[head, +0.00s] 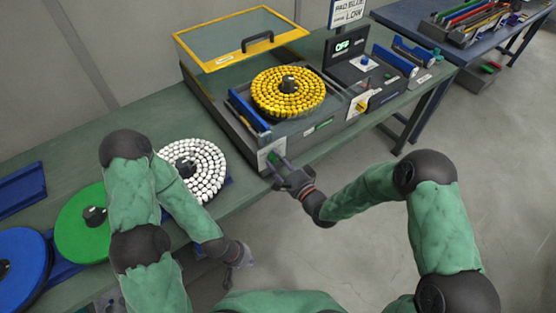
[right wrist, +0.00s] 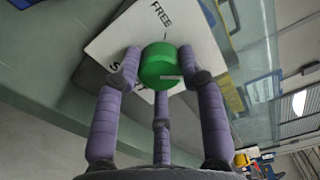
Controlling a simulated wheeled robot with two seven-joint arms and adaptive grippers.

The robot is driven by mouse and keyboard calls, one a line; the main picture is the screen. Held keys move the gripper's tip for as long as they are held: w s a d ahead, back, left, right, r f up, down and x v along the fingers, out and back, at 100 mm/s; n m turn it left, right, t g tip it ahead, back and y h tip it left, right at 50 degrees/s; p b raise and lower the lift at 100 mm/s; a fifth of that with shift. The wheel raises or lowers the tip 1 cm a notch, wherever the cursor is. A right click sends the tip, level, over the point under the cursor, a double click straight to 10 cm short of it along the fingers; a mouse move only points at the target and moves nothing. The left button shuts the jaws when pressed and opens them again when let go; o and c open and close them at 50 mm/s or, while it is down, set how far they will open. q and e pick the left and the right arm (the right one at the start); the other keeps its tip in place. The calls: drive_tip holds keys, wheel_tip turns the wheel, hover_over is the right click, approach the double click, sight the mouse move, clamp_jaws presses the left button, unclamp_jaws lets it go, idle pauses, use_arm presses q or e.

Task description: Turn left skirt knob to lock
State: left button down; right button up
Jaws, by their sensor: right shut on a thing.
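The left skirt knob is a green round knob (right wrist: 158,66) on a white plate (right wrist: 112,45) at the chassis' near left corner. The plate reads "FREE" at the top; other lettering is partly hidden by a finger. My right gripper (head: 278,168) is at this corner in the head view. In the right wrist view its purple-grey fingers (right wrist: 160,85) are closed around the knob. The chassis (head: 240,130) stands on the green bench. My left gripper (head: 243,262) hangs low in front of the bench, away from the chassis; its fingers are too small to read.
A disc of yellow pieces (head: 288,92) sits on the chassis, below a yellow-framed lid (head: 240,40). A disc of white pieces (head: 192,168), a green disc (head: 80,225) and a blue disc (head: 22,258) lie left. A display reads "OFF" (head: 343,46). The floor at right is clear.

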drive_tip(key=shift+m, duration=0.7)
drive_tip(key=o, duration=1.2)
drive_tip(key=shift+c, duration=0.2)
drive_tip(key=shift+d, duration=0.15)
drive_tip(key=v, duration=1.2)
